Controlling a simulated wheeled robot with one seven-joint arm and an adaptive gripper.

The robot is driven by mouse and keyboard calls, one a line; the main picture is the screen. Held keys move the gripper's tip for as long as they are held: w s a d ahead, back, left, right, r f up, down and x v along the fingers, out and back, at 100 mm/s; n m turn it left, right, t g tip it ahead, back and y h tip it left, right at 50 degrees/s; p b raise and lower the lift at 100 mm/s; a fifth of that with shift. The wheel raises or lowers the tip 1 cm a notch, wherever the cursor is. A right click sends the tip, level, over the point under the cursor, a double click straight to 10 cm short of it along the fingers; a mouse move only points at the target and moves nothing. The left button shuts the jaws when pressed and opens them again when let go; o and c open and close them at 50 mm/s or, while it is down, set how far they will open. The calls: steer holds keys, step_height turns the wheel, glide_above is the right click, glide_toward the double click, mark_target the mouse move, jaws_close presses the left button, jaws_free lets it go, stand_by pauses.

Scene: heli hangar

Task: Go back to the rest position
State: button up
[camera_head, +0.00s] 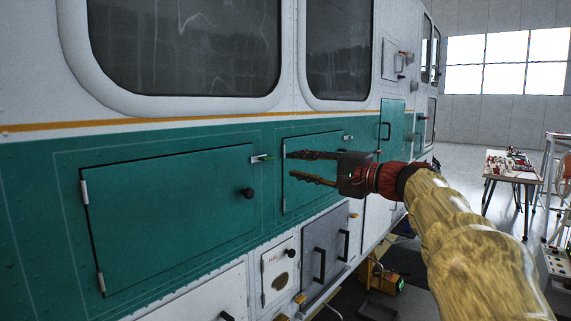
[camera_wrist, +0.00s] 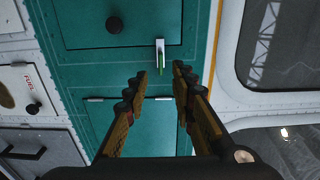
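My gripper (camera_head: 292,167) is open and empty in the head view, reaching left in front of the helicopter's teal side panel. In the wrist view its two fingers (camera_wrist: 159,83) stand apart, with a small latch (camera_wrist: 160,58) with a green tip showing just beyond them. In the head view the same latch (camera_head: 261,158) sits at the right edge of a large closed teal door (camera_head: 165,215), a little left of the fingertips. I cannot tell whether the fingers touch anything; they appear clear of it. A smaller teal door (camera_head: 310,190) is partly hidden behind my gripper.
The white and teal helicopter body (camera_head: 60,140) fills the left. Black handles (camera_head: 320,265) and a knob (camera_head: 247,193) stick out of it. A yellow-framed device (camera_head: 388,280) stands low by its side. A table with small items (camera_head: 511,168) stands right, with open floor (camera_head: 460,160) between.

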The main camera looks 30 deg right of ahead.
steer(key=shift+s+d, duration=0.25)
steer(key=shift+s, duration=0.45)
steer(key=s+a+f+n+g+h, duration=0.1)
steer(key=s+f+g+h, duration=0.2)
steer(key=f, duration=0.9)
steer(key=s+a+f+g+h, duration=0.1)
steer(key=s+a+f+g, duration=0.2)
steer(key=f, duration=0.9)
steer(key=s+a+f+n+g+h, duration=0.25)
steer(key=s+a+f+n, duration=0.25)
steer(key=s+a+f, duration=0.4)
steer(key=s+a+f+n+g+h, duration=0.1)
steer(key=s+a+f+n+g, duration=0.45)
steer(key=s, duration=0.55)
steer(key=a+t, duration=0.1)
steer(key=a+n+y, duration=0.1)
steer(key=a+n+t+p, duration=0.1)
steer(key=a, duration=0.1)
steer(key=shift+s+r+t, duration=0.25)
steer(key=shift+s+t, duration=0.05)
steer(key=shift+s, duration=0.05)
